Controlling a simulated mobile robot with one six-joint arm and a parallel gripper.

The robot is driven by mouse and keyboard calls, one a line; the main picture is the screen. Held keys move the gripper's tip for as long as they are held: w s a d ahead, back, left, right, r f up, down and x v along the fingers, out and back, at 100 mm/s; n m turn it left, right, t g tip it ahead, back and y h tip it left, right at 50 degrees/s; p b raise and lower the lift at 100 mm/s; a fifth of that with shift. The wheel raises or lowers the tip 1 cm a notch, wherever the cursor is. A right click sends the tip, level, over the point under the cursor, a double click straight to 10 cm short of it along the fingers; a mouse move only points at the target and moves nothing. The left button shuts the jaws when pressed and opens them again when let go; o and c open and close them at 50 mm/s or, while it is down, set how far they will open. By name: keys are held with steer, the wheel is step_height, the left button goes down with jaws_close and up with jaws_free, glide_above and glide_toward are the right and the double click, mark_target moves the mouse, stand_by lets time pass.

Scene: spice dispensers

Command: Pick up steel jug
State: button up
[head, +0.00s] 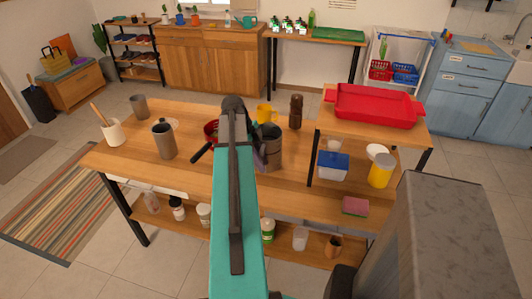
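Several grey metal-looking vessels stand on the wooden table (115,155). A tall one with a dark open top (164,143) stands upright at the left. A smaller one (139,107) is behind it. A wider one (271,150) stands just right of my arm, partly covered by it. I cannot tell for sure which is the steel jug; the tall left one looks most like a jug. My arm reaches forward over the table, and its dark wrist end is beside the wider vessel. The gripper fingers are hidden behind the arm, so their opening and any contact cannot be seen.
A red pan (207,130) with a dark handle, a yellow mug (266,113) and a brown mill (296,111) are near my wrist. A white crock (113,132) is at left. A raised shelf with a red tray (374,104) bounds the right. The table's front left is clear.

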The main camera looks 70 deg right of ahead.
stand_by(0.4)
jaws_close()
stand_by(1.3)
